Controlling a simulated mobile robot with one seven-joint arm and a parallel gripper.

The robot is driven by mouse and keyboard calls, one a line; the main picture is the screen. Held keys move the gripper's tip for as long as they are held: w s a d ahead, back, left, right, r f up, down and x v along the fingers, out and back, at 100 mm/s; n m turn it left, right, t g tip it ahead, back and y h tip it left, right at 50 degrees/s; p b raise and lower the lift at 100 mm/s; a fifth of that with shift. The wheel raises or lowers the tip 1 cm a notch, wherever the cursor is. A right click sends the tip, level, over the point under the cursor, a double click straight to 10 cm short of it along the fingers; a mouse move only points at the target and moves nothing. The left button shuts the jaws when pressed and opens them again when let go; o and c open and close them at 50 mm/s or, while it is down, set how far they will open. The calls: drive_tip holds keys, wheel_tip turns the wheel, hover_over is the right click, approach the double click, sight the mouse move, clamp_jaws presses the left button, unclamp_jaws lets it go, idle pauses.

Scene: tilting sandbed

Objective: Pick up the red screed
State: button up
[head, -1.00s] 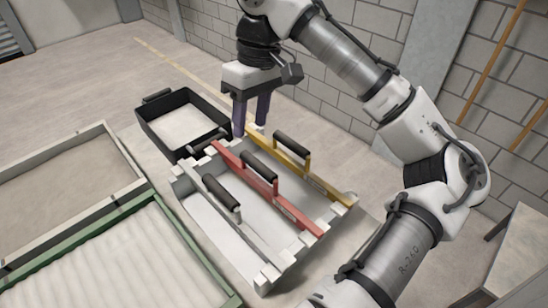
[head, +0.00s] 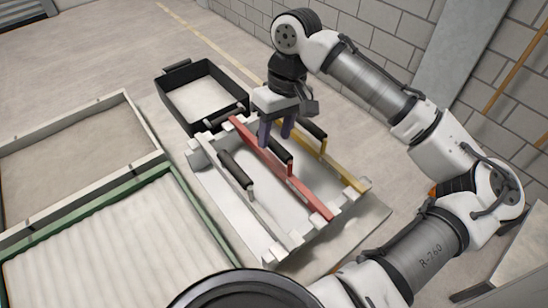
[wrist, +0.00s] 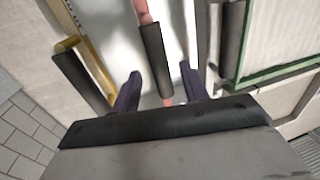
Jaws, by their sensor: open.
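The red screed (head: 307,192) is a long red bar with a black handle (head: 280,150). It lies across the notched white rack (head: 283,246), between a yellow screed (head: 343,171) and a grey screed (head: 254,212). My gripper (head: 275,135) is open and points down over the red screed's handle. In the wrist view the black handle (wrist: 157,60) runs between the two purple fingers of my gripper (wrist: 160,90), with space on both sides.
A black bin (head: 204,93) stands behind the rack. A green-framed sandbed (head: 110,245) with a rippled surface and a pale-framed bed (head: 75,150) are at the left. The yellow and grey screeds' handles stand close on either side.

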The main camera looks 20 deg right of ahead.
sight(274, 140)
drive_tip(key=shift+s+a+f, duration=0.1)
drive_tip(key=shift+a+f, duration=0.1)
drive_tip(key=shift+f, duration=0.7)
drive_tip(key=shift+s+a+f, duration=0.1)
drive_tip(key=shift+a+f, duration=0.05)
drive_tip(key=shift+f, duration=0.75)
drive_tip(key=shift+w, duration=0.1)
clamp_jaws()
